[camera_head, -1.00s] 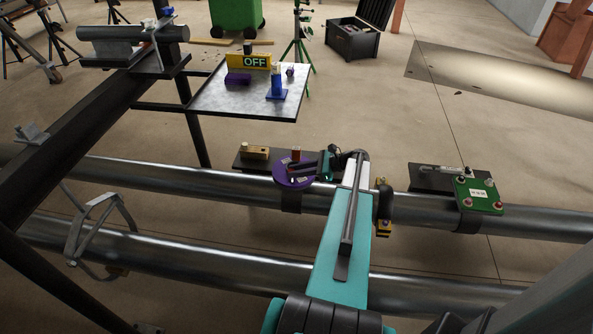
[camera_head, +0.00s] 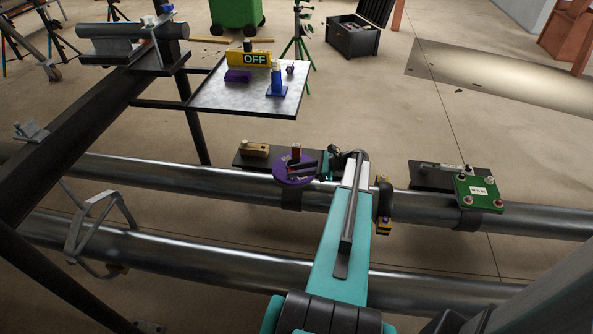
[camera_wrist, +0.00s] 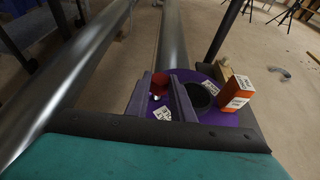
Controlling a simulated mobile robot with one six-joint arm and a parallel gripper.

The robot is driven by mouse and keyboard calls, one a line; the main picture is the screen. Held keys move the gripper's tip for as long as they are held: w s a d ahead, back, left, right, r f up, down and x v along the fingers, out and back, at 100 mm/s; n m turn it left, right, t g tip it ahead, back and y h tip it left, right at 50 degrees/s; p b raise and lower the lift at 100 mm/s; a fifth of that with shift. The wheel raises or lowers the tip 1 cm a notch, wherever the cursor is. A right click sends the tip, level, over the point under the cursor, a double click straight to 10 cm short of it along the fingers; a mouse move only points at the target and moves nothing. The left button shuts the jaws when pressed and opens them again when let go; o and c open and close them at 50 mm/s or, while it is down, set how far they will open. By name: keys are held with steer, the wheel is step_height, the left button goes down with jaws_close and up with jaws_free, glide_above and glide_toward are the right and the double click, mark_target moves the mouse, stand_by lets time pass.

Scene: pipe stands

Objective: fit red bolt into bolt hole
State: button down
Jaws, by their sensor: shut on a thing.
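In the wrist view, my gripper (camera_wrist: 160,85) has its two fingers closed around a small red piece (camera_wrist: 160,79), apparently the red bolt. Most of it is hidden between the fingers. Below lies a purple disc (camera_wrist: 222,117) with white labels and a dark round opening (camera_wrist: 199,96) just right of the right finger. In the head view, my gripper (camera_head: 298,167) is over the purple disc (camera_head: 287,180), which sits on the far pipe. The held piece cannot be made out there. I cannot tell whether the bolt touches the disc.
A tray table (camera_head: 215,98) stands behind.

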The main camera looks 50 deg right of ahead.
steer(key=shift+f, duration=0.95)
stand_by(0.4)
steer(key=c, duration=1.5)
jaws_free()
steer(key=shift+o, duration=0.2)
steer(key=shift+d+r, duration=0.1)
steer(key=shift+s+d+r, duration=0.3)
steer(key=shift+s+d, duration=0.1)
steer(key=shift+s, duration=0.05)
steer(key=p+v, duration=0.2)
steer(key=v, duration=0.1)
steer(key=shift+s, duration=0.35)
steer(key=v, duration=1.3)
steer(key=shift+s+d+r+b, duration=0.15)
steer(key=shift+s+r+b, duration=0.05)
steer(key=shift+s+b, duration=0.2)
